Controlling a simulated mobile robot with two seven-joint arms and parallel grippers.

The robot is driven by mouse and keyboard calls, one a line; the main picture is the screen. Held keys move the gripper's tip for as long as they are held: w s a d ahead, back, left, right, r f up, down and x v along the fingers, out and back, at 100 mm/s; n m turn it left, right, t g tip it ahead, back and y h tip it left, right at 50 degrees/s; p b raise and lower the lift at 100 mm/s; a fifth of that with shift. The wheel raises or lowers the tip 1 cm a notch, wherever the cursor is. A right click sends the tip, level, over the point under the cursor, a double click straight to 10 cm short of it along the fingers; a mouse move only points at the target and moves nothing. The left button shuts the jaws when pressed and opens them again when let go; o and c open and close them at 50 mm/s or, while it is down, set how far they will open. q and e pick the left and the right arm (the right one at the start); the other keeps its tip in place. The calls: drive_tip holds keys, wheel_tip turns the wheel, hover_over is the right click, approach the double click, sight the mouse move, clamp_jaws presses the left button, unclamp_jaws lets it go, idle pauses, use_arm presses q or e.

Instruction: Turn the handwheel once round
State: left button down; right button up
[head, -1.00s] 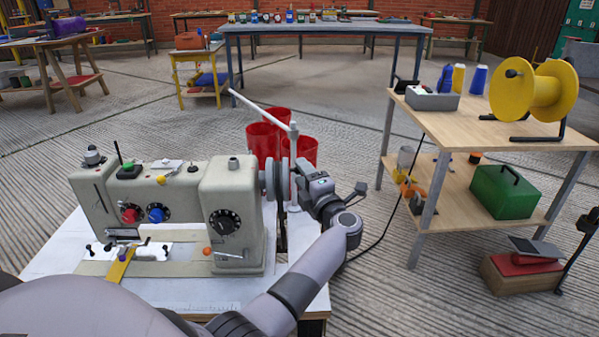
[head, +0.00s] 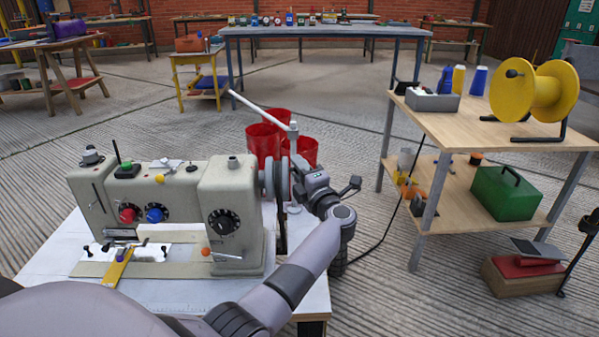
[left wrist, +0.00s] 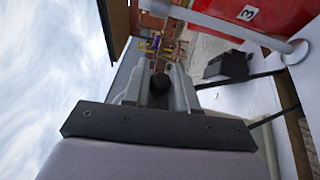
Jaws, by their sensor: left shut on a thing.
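The handwheel (head: 267,179) is a grey disc on the right end of a cream sewing machine (head: 160,205), which stands on a white table (head: 45,252). My left gripper (head: 298,172) reaches the wheel's right side and is shut. In the left wrist view, a dark round knob (left wrist: 160,85) sits between the fingers of the left gripper (left wrist: 159,82). The gripper and wrist cover part of the wheel's right side in the head view. My right gripper is in neither view.
A white post (head: 293,140) with a slanted arm stands just behind the wheel. Red buckets (head: 262,140) stand behind it on the floor. A wooden shelf table (head: 490,130) with a yellow spool (head: 545,92) is to the right, with floor between.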

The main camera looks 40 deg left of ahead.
use_arm(q)
drive_tip(key=shift+f+y+b, duration=0.25)
drive_tip(key=shift+y+b, duration=0.05)
drive_tip(key=shift+b, duration=0.75)
drive_tip(key=shift+n+t+y+b, duration=0.3)
drive_tip(key=shift+n+b, duration=0.1)
drive_tip(key=shift+b, duration=0.35)
drive_tip(key=y+b, duration=0.1)
drive_tip(key=b, duration=0.1)
drive_tip(key=n+y+b, duration=0.1)
drive_tip(key=shift+s+d+r+b, duration=0.1)
drive_tip(key=shift+s+r+b, duration=0.05)
drive_tip(key=shift+r+b, duration=0.25)
drive_tip(key=shift+r+n+y+b, duration=0.3)
drive_tip(key=shift+n+y+b, duration=0.15)
drive_tip(key=shift+y, duration=0.15)
drive_tip(key=shift+s+d+r+n+y, duration=0.15)
drive_tip(key=shift+r+n+y, duration=0.1)
drive_tip(key=shift+n+y, duration=0.15)
drive_tip(key=shift+r+n+y, duration=0.1)
drive_tip(key=shift+n+y, duration=0.25)
drive_tip(key=shift+y, duration=0.15)
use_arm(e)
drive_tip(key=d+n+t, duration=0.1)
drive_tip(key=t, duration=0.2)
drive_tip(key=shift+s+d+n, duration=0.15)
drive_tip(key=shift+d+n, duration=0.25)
use_arm(q)
drive_tip(key=c, duration=1)
unclamp_jaws()
